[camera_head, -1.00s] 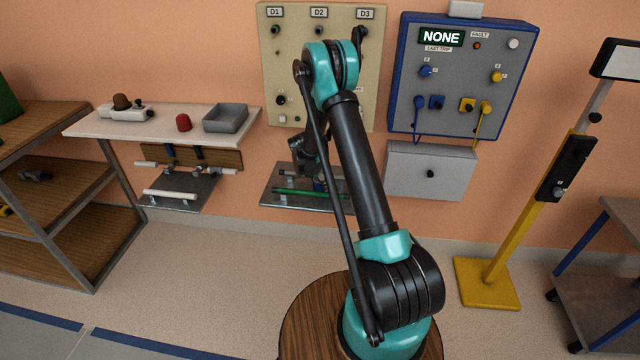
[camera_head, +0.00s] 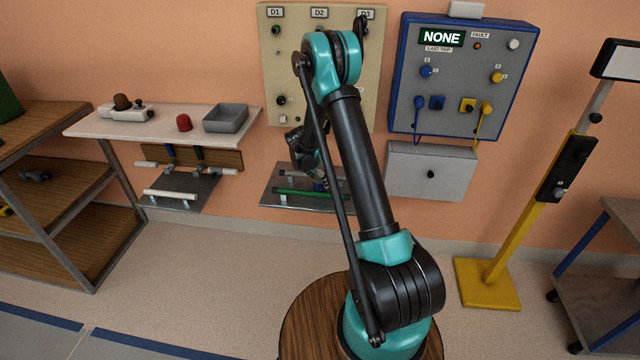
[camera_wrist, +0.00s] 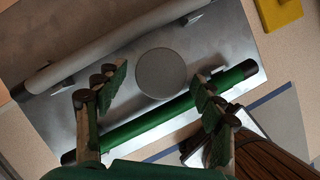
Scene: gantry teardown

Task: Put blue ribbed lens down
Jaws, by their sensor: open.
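My gripper (camera_wrist: 157,88) is open, its two fingers spread wide over a metal plate (camera_wrist: 205,48) in the wrist view. Nothing shows held between the fingers. A flat grey disc (camera_wrist: 161,73) lies on the plate between and beyond the fingertips. No blue ribbed lens can be made out in the wrist view. In the head view my gripper is low by the wall, over the middle plate (camera_head: 280,202). A small blue patch (camera_head: 319,187) shows beside it there; I cannot tell whether that is the lens.
A green bar (camera_wrist: 150,118) crosses the plate beneath my fingers, and a pale bar (camera_wrist: 110,45) runs along its other side. The shelf (camera_head: 155,130) at left holds a red dome (camera_head: 184,122) and a grey tray (camera_head: 226,118). A grey box (camera_head: 431,170) hangs right.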

